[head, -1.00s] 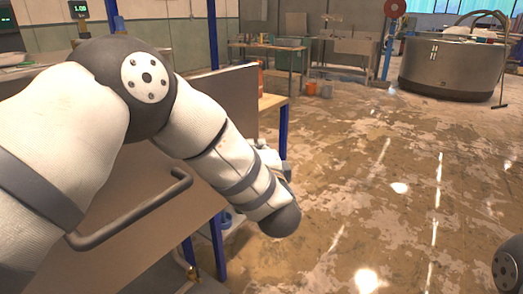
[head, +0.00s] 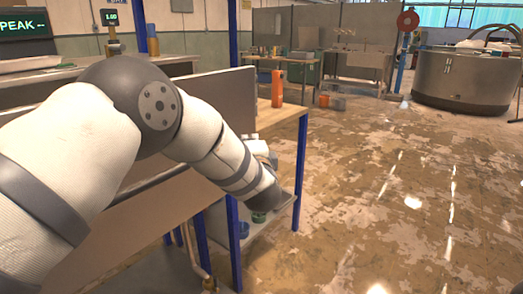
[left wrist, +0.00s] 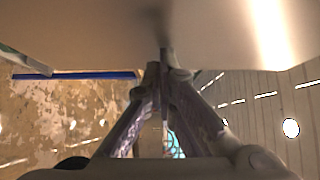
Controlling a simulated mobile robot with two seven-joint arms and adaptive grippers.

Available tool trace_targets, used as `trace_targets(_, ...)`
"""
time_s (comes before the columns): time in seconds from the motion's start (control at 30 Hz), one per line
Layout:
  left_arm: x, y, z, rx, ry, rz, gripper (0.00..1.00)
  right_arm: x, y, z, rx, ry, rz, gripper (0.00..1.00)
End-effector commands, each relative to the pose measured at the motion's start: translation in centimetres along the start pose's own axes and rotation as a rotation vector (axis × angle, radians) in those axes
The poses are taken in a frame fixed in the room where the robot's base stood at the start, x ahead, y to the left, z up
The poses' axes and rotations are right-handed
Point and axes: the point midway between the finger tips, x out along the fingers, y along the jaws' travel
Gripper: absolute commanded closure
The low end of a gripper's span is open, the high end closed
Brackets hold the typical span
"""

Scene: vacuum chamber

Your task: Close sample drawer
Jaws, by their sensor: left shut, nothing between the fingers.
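A large tan panel (head: 95,235) with a grey bar handle (head: 150,185) spans the lower left of the head view. It looks like the drawer's front, but my arm hides much of it and I cannot tell how far open the drawer is. My left arm crosses in front of it, and its hand end lies beyond the panel's right side, mostly hidden. In the left wrist view, my left gripper (left wrist: 165,72) is shut and empty. Its fingertips are at a broad smooth tan surface (left wrist: 90,35); I cannot tell whether they touch. My right gripper is out of view.
A workbench with blue legs (head: 301,165) and an orange bottle (head: 277,89) stands beyond the panel. Its lower shelf (head: 265,235) holds small items. Open worn floor (head: 390,200) lies to the right. A large metal vessel (head: 462,80) stands at the back right.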

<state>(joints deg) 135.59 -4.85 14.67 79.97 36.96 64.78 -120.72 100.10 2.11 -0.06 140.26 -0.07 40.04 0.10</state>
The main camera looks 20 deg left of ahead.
Motion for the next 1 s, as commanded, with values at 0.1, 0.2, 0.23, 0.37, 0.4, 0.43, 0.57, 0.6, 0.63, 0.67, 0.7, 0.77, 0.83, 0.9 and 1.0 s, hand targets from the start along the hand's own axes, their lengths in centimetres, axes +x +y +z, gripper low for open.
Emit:
trace_targets(0.1,1.7,0.1,1.6,0.001,-0.003,-0.001,1.0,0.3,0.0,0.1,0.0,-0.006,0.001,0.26)
trace_targets(0.2,3.0,0.1,2.9,0.001,-0.004,-0.001,1.0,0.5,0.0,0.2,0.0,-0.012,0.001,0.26)
trace_targets(0.23,3.4,0.1,3.3,0.001,-0.003,0.0,1.0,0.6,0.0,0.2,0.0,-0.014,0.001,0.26)
trace_targets(0.37,5.2,0.2,5.1,0.002,-0.003,0.001,1.0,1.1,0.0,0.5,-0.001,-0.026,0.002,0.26)
trace_targets(0.4,5.7,0.3,5.6,0.001,-0.003,0.0,1.0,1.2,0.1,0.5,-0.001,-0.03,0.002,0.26)
trace_targets(0.43,6.1,0.3,6.0,0.002,-0.003,0.001,1.0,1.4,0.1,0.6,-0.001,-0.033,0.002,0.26)
trace_targets(0.57,7.9,0.4,7.7,0.002,-0.003,0.001,1.0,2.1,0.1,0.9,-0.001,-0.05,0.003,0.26)
trace_targets(0.6,8.4,0.4,8.3,0.001,-0.004,0.001,1.0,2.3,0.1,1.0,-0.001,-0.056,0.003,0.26)
trace_targets(0.63,8.8,0.4,8.7,0.001,-0.003,0.001,1.0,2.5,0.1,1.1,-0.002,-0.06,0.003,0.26)
trace_targets(0.67,9.2,0.5,9.1,0.003,-0.003,0.001,1.0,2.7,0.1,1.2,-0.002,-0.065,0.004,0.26)
trace_targets(0.7,9.7,0.5,9.6,0.002,-0.002,0.002,1.0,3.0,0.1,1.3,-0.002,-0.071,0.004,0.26)
trace_targets(0.77,10.5,0.6,10.4,0.002,-0.003,0.003,1.0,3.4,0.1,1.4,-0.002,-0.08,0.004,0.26)
trace_targets(0.83,11.3,0.6,11.2,0.002,-0.002,0.003,1.0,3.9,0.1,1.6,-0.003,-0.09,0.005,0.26)
trace_targets(0.9,12.1,0.5,11.9,0.002,-0.002,0.002,1.0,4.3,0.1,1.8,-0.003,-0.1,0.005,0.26)
trace_targets(1.0,13.0,0.5,12.9,0.002,-0.002,0.002,1.0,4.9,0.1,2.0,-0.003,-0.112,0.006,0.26)
